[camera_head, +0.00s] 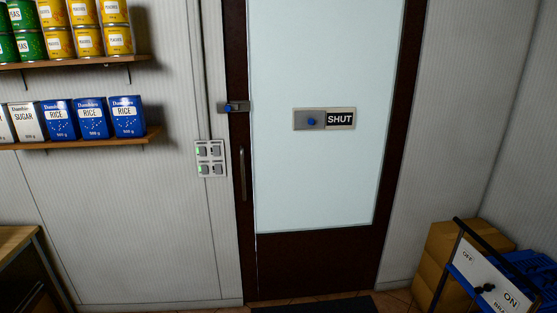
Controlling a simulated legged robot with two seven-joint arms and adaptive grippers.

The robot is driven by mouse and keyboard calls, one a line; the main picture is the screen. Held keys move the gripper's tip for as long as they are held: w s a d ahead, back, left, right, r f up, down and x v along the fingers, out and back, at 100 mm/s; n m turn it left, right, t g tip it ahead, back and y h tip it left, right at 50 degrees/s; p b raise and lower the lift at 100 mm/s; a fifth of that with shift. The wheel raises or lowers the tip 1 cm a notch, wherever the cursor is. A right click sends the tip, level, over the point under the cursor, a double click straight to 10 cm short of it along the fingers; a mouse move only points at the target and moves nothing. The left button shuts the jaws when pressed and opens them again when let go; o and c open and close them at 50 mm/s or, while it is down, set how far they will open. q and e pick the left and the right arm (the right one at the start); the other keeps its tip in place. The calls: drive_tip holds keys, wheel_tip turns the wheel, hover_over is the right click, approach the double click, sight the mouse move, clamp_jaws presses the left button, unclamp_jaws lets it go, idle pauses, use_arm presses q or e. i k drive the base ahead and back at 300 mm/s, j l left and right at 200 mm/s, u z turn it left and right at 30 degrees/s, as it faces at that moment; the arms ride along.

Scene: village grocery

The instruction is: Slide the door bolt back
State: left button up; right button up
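The door bolt (233,107) is a small grey metal bar with a blue knob. It sits at the left edge of the door, across the dark door frame and the wall beside it. The door (311,180) is closed, with a large pale glass pane in a dark brown frame. A vertical handle (242,173) is on its left stile, below the bolt. A sign plate (324,119) on the glass reads SHUT and has a blue knob on its left part. Neither of my grippers is in view.
A switch panel (210,158) with several switches is on the wall left of the door. Shelves (75,141) with packets and tins are at the left. Cardboard boxes (437,262) and a white ON/OFF panel (485,280) stand at the lower right. A dark mat (315,306) lies before the door.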

sight(229, 107)
drive_tip(key=i+u, duration=0.1)
drive_tip(key=i, duration=0.95)
drive_tip(key=i+l, duration=0.2)
drive_tip(key=i, duration=0.8)
drive_tip(key=i+u, duration=0.3)
